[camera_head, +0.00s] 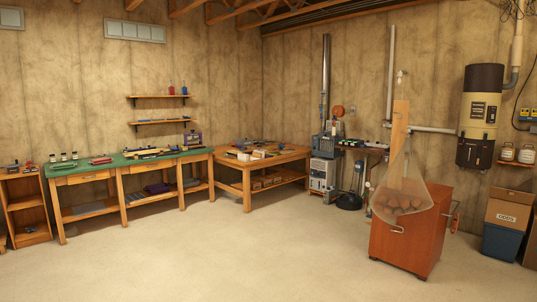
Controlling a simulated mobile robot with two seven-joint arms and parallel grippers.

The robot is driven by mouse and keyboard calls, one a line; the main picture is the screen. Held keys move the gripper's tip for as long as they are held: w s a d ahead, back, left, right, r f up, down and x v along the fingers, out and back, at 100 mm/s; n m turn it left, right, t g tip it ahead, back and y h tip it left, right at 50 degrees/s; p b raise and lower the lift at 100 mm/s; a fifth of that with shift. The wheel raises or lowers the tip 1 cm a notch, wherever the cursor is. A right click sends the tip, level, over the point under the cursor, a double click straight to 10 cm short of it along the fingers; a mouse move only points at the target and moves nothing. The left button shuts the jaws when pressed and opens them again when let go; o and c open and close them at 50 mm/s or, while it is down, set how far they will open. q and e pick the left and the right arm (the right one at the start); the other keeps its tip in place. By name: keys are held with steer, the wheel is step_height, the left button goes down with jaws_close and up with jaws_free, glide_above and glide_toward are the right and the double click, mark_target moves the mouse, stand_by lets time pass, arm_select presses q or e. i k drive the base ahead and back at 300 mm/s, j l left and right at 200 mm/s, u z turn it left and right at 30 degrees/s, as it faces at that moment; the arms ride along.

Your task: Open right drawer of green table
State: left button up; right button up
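The green table (112,165) stands against the left wall, some way across the room. It has a green top and a wooden frame with a lower shelf. A left drawer front (86,177) shows under the top and looks closed. A second drawer front (147,168), farther right, also looks closed; its handle is too small to make out clearly. Tools and small bottles lie on the top. Neither of my grippers is in view.
The pale floor (190,260) in front of the green table is clear. A wooden workbench (262,161) stands in the corner right of it, and a small wooden shelf unit (25,210) on its left. A reddish-brown cabinet (405,240) stands at the right.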

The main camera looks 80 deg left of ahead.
mark_target(135, 169)
steer(key=u, duration=3.85)
